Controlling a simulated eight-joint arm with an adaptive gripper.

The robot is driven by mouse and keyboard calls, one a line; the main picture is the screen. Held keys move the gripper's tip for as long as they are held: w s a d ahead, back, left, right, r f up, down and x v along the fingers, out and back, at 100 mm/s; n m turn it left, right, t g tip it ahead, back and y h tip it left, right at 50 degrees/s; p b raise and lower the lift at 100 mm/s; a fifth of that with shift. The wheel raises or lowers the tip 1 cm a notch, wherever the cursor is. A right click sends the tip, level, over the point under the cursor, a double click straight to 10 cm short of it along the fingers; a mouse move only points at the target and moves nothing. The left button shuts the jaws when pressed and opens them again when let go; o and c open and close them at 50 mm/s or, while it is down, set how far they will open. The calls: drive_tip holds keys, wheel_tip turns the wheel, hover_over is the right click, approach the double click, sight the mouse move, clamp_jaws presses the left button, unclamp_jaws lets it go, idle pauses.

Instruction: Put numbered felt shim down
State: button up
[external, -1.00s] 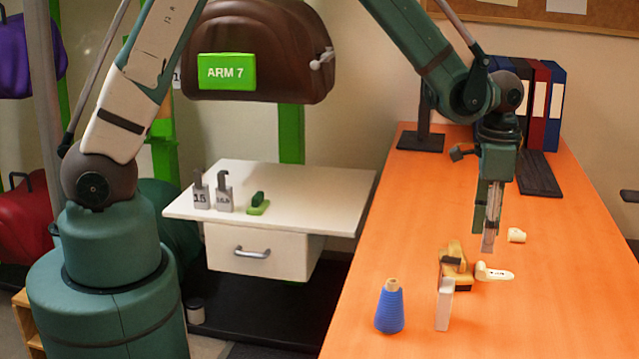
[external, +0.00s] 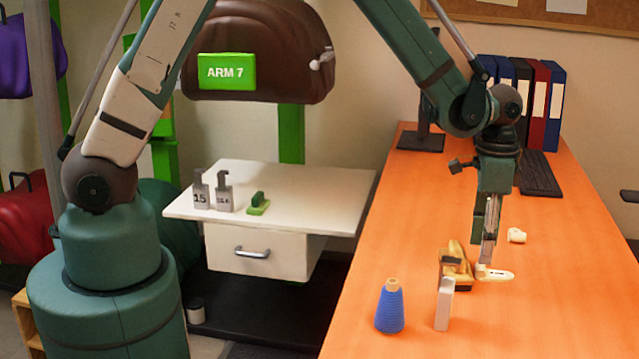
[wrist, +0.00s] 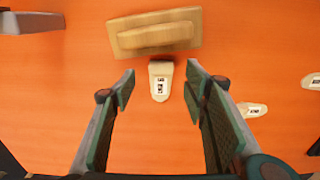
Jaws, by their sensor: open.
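A cream felt shim (external: 500,275) with a dark-printed label lies flat on the orange table. In the wrist view this shim (wrist: 161,82) sits just ahead of and between my fingertips, its far end close to a wooden block (wrist: 153,32). My gripper (external: 486,262) is open, pointing down low over the near end of the shim. The wrist view shows my gripper (wrist: 159,92) with its two fingers spread and nothing held between them. The printed number is too small to read.
More labelled cream pieces lie to the right (wrist: 250,110) (wrist: 313,82). A blue cone spool (external: 390,310) and an upright pale block (external: 444,308) stand at the front. A white side table (external: 310,190) holds grey numbered pieces and a green one.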

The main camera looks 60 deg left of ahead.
sight(482, 266)
drive_tip(key=shift+w+f+b, duration=0.1)
drive_tip(key=shift+f+b, duration=0.6)
drive_tip(key=shift+f, duration=1.9)
drive_tip(key=c, duration=1.1)
drive_tip(key=shift+o, duration=0.2)
drive_tip(key=shift+r, duration=0.15)
wheel_tip(482, 266, up, 10)
drive_tip(key=p, duration=0.2)
